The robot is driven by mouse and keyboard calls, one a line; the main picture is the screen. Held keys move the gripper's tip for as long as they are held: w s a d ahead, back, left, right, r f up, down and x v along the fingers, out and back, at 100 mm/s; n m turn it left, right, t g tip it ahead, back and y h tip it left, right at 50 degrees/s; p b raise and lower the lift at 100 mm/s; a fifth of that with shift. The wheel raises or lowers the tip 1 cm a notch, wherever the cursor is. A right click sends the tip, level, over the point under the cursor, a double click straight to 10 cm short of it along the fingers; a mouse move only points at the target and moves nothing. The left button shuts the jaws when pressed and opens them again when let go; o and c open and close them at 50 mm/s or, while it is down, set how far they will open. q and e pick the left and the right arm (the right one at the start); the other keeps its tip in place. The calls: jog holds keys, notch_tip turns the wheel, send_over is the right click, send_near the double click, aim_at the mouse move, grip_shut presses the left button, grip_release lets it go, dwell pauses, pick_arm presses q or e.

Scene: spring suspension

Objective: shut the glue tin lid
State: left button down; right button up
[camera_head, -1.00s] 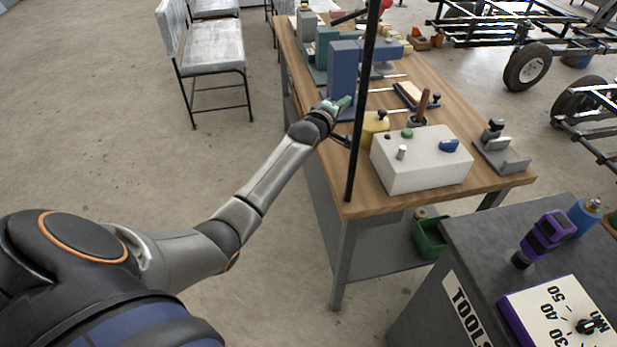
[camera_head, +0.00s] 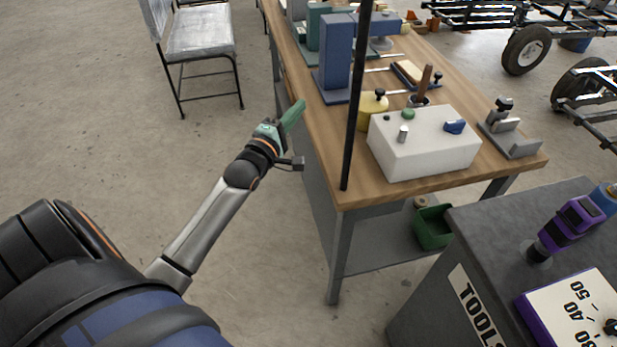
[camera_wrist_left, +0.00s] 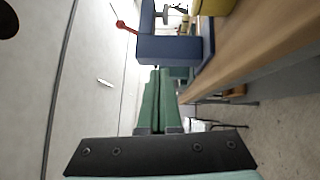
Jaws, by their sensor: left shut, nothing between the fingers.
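A yellow tin (camera_head: 371,106), which looks like the glue tin, stands on the wooden workbench behind the white box, just right of a black upright post. A black knob shows at its top; I cannot tell whether the lid is fully seated. A yellow surface, probably the same tin, shows at the top edge of the wrist view (camera_wrist_left: 212,6). My left gripper (camera_head: 297,110) is shut and empty, its green fingers together. It is off the bench's left edge, left of the post and apart from the tin. In the wrist view the shut fingers (camera_wrist_left: 158,78) point toward a blue block. My right gripper is out of view.
The black post (camera_head: 354,110) stands between my left gripper and the tin. A blue upright block (camera_head: 337,55) stands behind the tin. The white box (camera_head: 425,145) fills the bench's near part.

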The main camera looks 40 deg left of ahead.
pick_arm(q)
jog(key=s+d+f+m+g+h+p, duration=0.3)
jog(key=s+d+f+m+g+p, duration=0.2)
jog(key=s+d+f+m, duration=0.5)
jog(key=s+d+m+p, duration=0.2)
jog(key=s, duration=0.1)
jog(key=shift+s+d+f+m, duration=0.15)
jog(key=shift+d+f+m, duration=0.15)
jog(key=shift+d+m, duration=0.1)
